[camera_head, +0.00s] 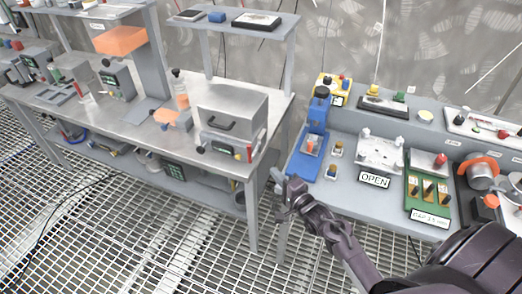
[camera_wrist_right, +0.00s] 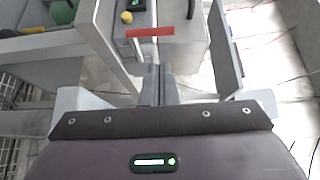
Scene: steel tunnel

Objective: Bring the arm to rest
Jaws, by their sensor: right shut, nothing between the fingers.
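My right arm (camera_head: 350,252) comes in from the lower right in the head view. Its gripper (camera_head: 279,183) is by the front left corner of the right-hand table (camera_head: 345,200), near the gap between the two tables. In the right wrist view the gripper's fingers (camera_wrist_right: 158,84) are together, with nothing seen between them. A red bar (camera_wrist_right: 150,32) shows beyond the fingertips there. I cannot tell whether the gripper touches the table edge. My left gripper is not in view.
On the right-hand table are a blue stand (camera_head: 309,155), a white plate with an "OPEN" sign (camera_head: 374,180) and a green block (camera_head: 428,193). A steel box (camera_head: 232,110) stands on the left bench (camera_head: 150,104). The grating floor (camera_head: 130,235) in front is clear.

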